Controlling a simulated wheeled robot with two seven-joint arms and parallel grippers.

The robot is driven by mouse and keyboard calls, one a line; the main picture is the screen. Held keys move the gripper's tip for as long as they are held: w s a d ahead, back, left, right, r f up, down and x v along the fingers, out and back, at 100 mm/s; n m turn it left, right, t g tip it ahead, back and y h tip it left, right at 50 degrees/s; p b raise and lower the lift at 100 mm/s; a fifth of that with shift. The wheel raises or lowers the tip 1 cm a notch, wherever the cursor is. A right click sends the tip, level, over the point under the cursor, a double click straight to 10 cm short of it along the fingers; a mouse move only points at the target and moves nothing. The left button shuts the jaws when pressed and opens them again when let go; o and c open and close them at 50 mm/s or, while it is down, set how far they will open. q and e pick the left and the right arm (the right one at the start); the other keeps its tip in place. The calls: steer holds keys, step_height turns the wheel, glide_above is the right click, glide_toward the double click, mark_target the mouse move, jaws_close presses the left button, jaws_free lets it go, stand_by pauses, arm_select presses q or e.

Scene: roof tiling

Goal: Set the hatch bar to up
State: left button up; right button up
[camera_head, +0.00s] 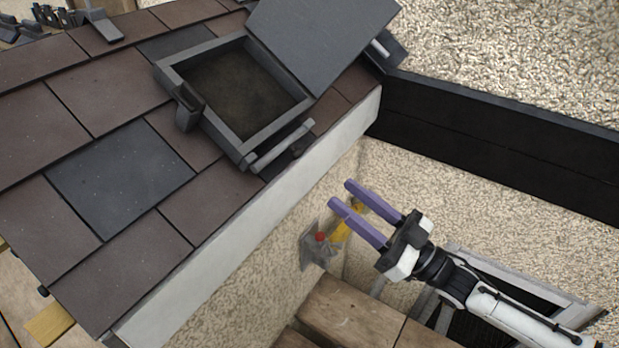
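The hatch frame (172,72) is a grey square rim on the tiled roof, with a dark opening. Its dark grey lid (322,38) is raised and lies to the upper right of the opening. A grey bar (283,145), likely the hatch bar, lies along the frame's lower right edge; I cannot tell its setting. My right gripper (341,193) has two purple fingers apart with nothing between them. It is off the roof edge, below and to the right of the bar, not touching it. My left gripper is not in view.
A pale fascia (250,245) edges the roof. A dark bracket (188,108) stands by the frame's left side. A grey plate with a red knob (320,238) and a yellow part is below my gripper. A dark beam (490,140) runs at right; wooden boards (350,312) lie below.

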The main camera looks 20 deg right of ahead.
steer(key=r+x, duration=0.1)
steer(key=x, duration=0.9)
steer(key=shift+y, duration=0.4)
steer(key=shift+c, duration=0.2)
steer(key=shift+a, duration=0.1)
jaws_close()
